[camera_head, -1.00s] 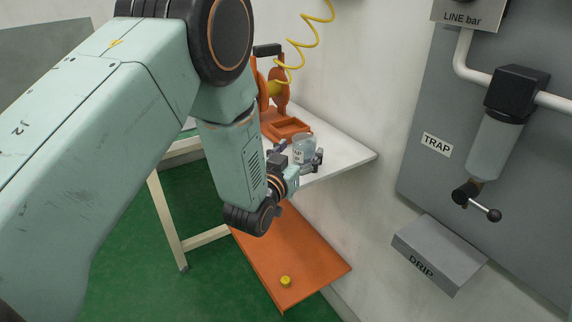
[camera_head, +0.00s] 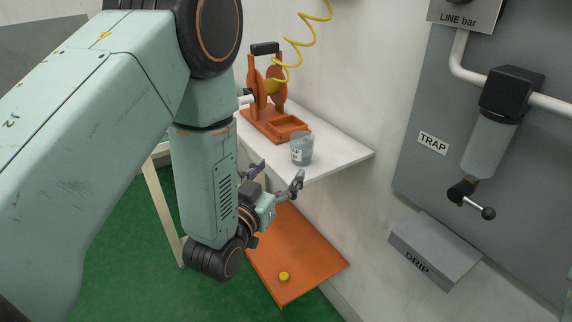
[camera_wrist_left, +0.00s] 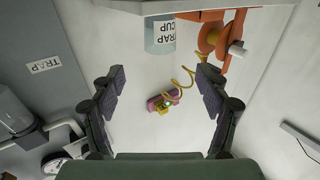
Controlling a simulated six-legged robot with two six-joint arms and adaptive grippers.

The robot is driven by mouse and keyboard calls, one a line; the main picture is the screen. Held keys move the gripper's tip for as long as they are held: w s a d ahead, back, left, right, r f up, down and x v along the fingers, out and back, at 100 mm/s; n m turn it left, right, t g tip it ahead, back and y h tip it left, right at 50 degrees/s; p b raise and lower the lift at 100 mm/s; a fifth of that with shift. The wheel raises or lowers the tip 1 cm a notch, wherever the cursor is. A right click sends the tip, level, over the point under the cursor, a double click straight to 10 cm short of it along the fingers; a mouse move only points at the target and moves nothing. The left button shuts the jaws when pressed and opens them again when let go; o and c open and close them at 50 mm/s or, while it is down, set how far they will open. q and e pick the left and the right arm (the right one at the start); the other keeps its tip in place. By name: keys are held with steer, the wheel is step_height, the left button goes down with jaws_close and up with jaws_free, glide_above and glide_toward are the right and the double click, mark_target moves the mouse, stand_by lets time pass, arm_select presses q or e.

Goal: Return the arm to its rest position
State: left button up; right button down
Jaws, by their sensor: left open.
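My left arm comes in from the left in the head view and ends in my left gripper (camera_head: 276,175). The gripper is open and empty, in front of the white table's near edge. In the left wrist view its two fingers (camera_wrist_left: 158,95) stand wide apart with nothing between them. A clear, bluish cup (camera_head: 302,149) stands on the white table, apart from the fingers. It also shows in the left wrist view as the trap cup (camera_wrist_left: 160,36), with its label visible. My right gripper is in neither view.
The white table (camera_head: 345,152) carries an orange stand (camera_head: 262,112) with a yellow coiled hose (camera_head: 300,45). An orange lower shelf (camera_head: 310,262) holds a small yellow knob (camera_head: 284,276). On the right are a grey panel with a trap (camera_head: 488,140) and a drip box (camera_head: 435,248).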

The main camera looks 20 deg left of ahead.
mark_target(298, 148)
arm_select(q)
steer(key=w, duration=0.4)
steer(key=w+b, duration=0.1)
steer(key=w, duration=0.3)
steer(key=w+d, duration=0.1)
steer(key=w, duration=0.2)
steer(key=shift+w, duration=0.4)
steer(key=shift+w+f+b, duration=0.15)
steer(key=shift+f+b, duration=0.2)
steer(key=shift+b, duration=0.15)
steer(key=shift+r+p, duration=0.3)
steer(key=shift+r, duration=0.05)
